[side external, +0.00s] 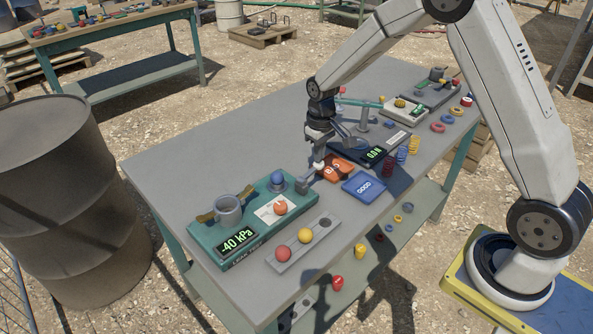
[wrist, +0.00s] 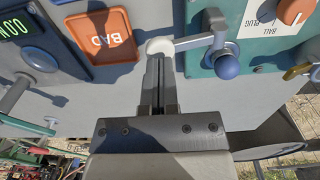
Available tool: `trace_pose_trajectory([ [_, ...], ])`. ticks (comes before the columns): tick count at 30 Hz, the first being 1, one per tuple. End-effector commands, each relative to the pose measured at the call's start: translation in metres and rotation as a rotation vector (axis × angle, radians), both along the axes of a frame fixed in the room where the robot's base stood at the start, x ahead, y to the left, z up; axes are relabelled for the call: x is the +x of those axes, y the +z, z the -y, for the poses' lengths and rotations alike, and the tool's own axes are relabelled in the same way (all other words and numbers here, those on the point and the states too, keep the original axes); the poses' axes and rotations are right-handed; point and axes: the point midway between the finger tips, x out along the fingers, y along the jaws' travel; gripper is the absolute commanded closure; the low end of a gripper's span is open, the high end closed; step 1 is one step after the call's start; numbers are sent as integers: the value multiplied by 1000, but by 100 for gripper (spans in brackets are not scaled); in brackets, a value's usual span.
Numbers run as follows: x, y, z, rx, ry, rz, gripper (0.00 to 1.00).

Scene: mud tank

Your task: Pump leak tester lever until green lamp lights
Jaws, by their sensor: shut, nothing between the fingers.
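The green leak tester (side external: 205,247) sits at the near end of the grey bench; its display (side external: 239,243) reads -40 kPa in green. I cannot make out a lit green lamp.
A grey rack (side external: 322,227) with a red and a yellow ball lies in front of the tester. An orange BAD tray (side external: 346,165) and a blue GOOD tray (side external: 352,181) are close to my gripper. A dark gauge (side external: 352,150) stands behind. The bench's left part is bare.

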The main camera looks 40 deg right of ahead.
Motion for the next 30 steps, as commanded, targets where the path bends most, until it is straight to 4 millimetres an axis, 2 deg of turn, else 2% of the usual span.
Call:
trace_pose_trajectory([
  [17, 0, 0, 0, 0, 0, 1, 100],
  [30, 0, -11, 0, 0, 0, 1, 100],
])
